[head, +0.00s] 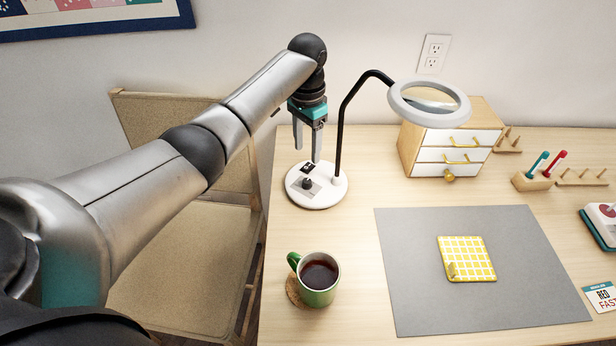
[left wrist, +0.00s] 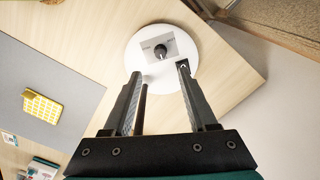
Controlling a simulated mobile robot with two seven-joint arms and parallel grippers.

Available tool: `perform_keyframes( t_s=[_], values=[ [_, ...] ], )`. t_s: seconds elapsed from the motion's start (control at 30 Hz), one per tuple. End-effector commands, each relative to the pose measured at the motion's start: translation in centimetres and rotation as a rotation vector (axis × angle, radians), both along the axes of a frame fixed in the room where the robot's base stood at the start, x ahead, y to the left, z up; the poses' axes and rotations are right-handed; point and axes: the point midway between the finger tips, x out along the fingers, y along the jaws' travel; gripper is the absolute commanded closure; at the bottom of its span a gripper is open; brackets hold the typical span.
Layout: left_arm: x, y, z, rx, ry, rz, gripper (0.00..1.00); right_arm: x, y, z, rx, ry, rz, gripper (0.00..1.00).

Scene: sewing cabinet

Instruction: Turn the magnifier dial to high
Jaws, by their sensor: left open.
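The magnifier lamp has a white ring head (head: 428,101) on a black bent arm and a round white base (head: 318,200) at the table's far left. The dial, a small black knob (head: 307,184), sits on a grey plate on that base. In the left wrist view the dial (left wrist: 160,51) shows on its plate with labels too small to read surely. My left gripper (head: 307,152) is open and empty, pointing down above the base. In the left wrist view the dial shows just beyond and between the fingertips (left wrist: 158,70), apart from them. My right gripper is out of view.
A green mug (head: 320,285) stands on a coaster at the front left. A small drawer cabinet (head: 408,148) is behind the ring head. A grey mat (head: 400,290) carries a yellow checked square (head: 475,260). A chair (head: 190,250) stands left of the table.

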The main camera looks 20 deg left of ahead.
Motion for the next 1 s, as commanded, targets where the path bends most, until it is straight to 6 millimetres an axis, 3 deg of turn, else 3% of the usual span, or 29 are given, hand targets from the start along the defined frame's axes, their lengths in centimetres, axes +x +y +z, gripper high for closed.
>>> perform_keyframes(
  t_s=[0.1,0.4,0.6,0.9,1.0],
  values=[
    [-0.1,0.0,-3.2,0.000,0.004,0.001,0.42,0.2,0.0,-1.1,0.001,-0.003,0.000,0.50],
    [-0.1,0.0,-8.7,-0.001,0.001,0.001,0.42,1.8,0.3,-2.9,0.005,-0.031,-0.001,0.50],
    [0.0,0.0,-10.1,0.000,0.000,-0.001,0.42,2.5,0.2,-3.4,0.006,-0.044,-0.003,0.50],
    [0.0,0.0,-10.2,0.001,0.000,0.000,0.42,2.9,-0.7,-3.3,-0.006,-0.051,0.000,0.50],
    [0.0,0.0,-10.2,0.001,0.000,0.000,0.52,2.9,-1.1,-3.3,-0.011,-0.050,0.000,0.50]
  ],
)
